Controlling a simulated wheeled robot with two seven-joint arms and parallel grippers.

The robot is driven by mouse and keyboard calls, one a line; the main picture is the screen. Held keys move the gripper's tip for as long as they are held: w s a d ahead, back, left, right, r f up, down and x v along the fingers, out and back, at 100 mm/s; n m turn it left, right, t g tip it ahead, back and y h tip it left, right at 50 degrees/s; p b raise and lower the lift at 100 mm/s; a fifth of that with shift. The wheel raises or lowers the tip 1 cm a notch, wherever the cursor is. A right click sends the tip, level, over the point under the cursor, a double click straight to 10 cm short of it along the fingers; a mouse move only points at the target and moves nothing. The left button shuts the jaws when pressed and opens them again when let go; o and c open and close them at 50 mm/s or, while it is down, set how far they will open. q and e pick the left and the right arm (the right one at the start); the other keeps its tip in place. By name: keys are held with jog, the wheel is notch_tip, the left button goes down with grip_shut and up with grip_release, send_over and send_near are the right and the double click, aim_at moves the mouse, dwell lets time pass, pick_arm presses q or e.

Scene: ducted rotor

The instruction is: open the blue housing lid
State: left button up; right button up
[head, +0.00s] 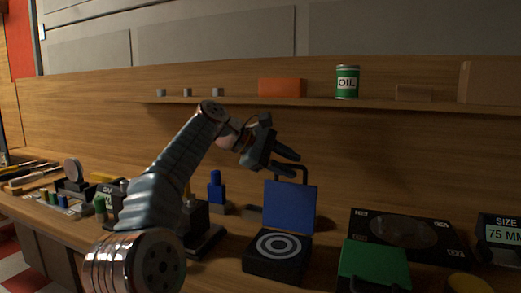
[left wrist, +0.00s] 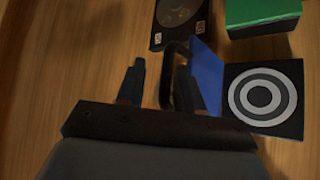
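The blue housing lid (head: 290,207) stands upright at the back edge of its black housing (head: 262,264), so the lid is open. The housing's top shows grey and white rings, also seen on the housing in the left wrist view (left wrist: 235,127). A dark handle (head: 304,173) rises from the lid's top edge. My left gripper (head: 297,164) is at this handle. In the left wrist view its fingers (left wrist: 160,66) are apart, with the handle (left wrist: 166,80) close to the right finger; contact cannot be told. The lid (left wrist: 207,75) is partly hidden behind that finger. My right gripper is not in view.
A green box (head: 373,265) and a black panel with a round window (head: 405,235) lie to the right. A blue bottle-shaped thing (head: 216,190) stands to the left. A shelf with a green oil can (head: 347,83) runs above along the back wall.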

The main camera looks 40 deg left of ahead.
pick_arm(q)
jog(key=v, duration=1.2)
jog(key=shift+a, duration=0.1)
jog(key=shift+s+f, duration=0.1)
